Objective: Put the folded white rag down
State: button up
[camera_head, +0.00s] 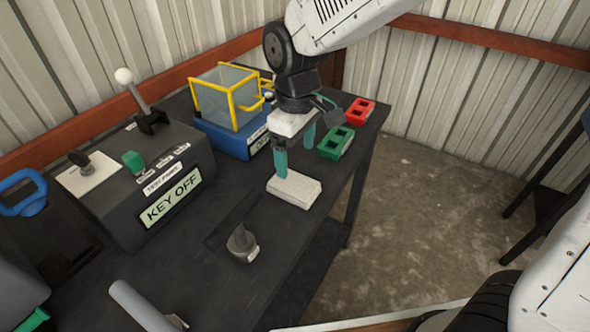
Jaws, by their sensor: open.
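The folded white rag (298,190) is a small pale block shape lying on the dark bench top (300,222), near its right edge. My gripper (295,158) is above it, pointing down, with its teal fingers spread apart. The nearer left finger reaches down to the rag's far left end and overlaps it in the picture. The other finger is farther back and to the right, above the bench. I cannot tell whether the left finger touches the rag.
A black control box (150,185) reading "KEY OFF" stands left, with a lever. A grey knob-like piece (241,243) is in front. The bench's right edge is close.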

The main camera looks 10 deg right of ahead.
jog(key=shift+r, duration=1.25)
jog(key=s+d+r+m, duration=0.55)
jog(key=s+d, duration=0.25)
jog(key=d, duration=0.5)
jog(key=s+d+r+m+t, duration=0.1)
jog(key=s+d+m, duration=0.4)
jog(key=s, duration=0.6)
jog(key=d, duration=0.2)
jog(key=shift+s+d, duration=0.25)
jog(key=shift+d, duration=0.05)
jog(key=shift+o, duration=0.5)
